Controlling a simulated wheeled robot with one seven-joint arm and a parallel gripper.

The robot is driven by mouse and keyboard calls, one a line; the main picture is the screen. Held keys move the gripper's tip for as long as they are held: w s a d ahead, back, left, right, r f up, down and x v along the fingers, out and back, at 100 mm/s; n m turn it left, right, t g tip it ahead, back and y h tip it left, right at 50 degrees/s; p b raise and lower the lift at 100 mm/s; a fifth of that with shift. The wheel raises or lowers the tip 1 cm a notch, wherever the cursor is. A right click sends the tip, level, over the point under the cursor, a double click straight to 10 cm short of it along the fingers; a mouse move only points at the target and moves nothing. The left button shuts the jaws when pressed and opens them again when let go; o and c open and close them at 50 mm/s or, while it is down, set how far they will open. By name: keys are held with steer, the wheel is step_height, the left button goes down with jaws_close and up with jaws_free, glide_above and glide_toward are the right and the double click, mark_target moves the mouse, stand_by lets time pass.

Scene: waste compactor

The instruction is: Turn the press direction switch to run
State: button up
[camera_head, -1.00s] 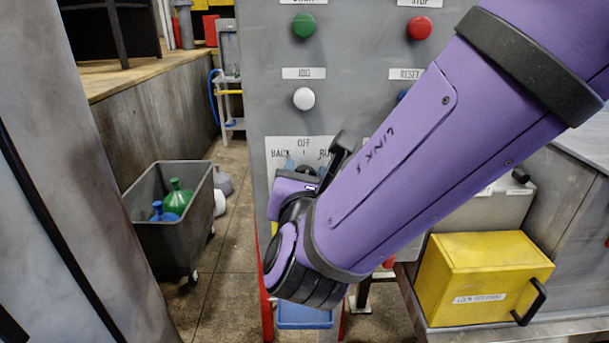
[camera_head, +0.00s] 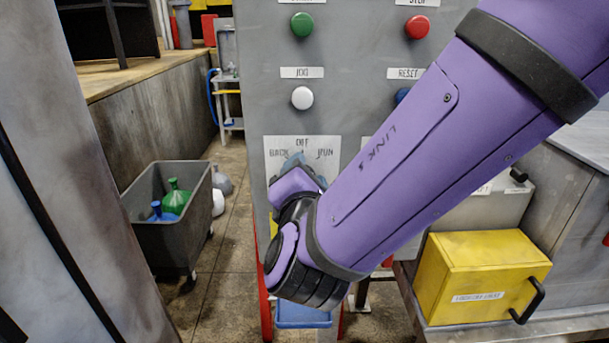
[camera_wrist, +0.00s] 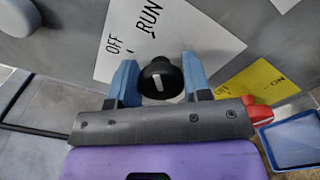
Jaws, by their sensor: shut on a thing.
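The press direction switch is a round black knob (camera_wrist: 161,72) with a white line, on a white label plate (camera_head: 284,150) marked BACK, OFF and RUN. In the wrist view, its white line stands nearly upright, roughly in line with the word RUN above; OFF is to the upper left. My gripper (camera_wrist: 160,80) has its two blue fingers on either side of the knob, shut on it. In the head view, the purple wrist and arm hide the knob, and only a bit of blue finger shows below the label words.
Above the switch are a green button (camera_head: 302,25), a red button (camera_head: 417,27) and a white JOG button (camera_head: 302,98). A yellow box (camera_head: 480,275) stands at lower right. A grey bin (camera_head: 165,230) with bottles stands on the floor at left. A blue tray (camera_head: 303,316) is below.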

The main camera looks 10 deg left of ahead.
stand_by(0.4)
steer(key=o, duration=0.9)
steer(key=v, duration=1)
steer(key=shift+s, duration=0.35)
steer(key=shift+d, duration=0.2)
